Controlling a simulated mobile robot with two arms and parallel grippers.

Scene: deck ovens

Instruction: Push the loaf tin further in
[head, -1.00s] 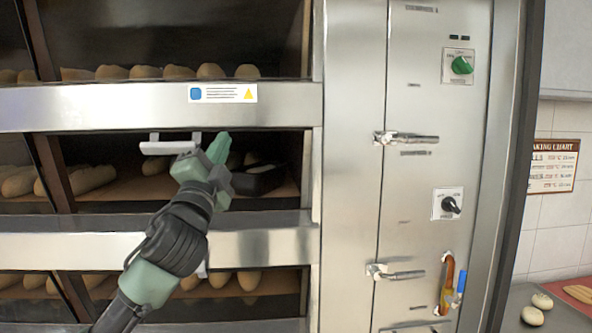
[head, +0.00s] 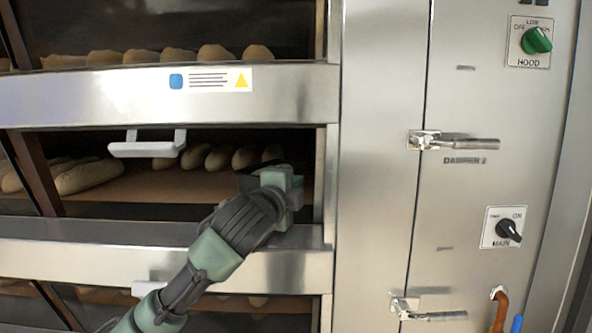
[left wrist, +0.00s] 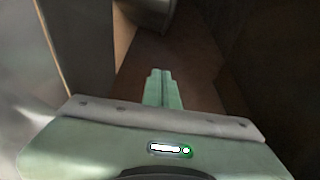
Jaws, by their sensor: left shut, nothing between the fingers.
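My left gripper (head: 284,180) is inside the opening of the middle oven deck, near its right end. In the left wrist view its two green fingers (left wrist: 160,88) are shut together with nothing between them. My right gripper is in neither view.
Several loaves (head: 195,156) lie on the brown deck floor (head: 150,187) left of and behind my gripper. The deck's right side wall (head: 319,170) is close to the gripper. A door handle (head: 147,149) hangs at the top of the opening. Steel fronts lie above and below.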

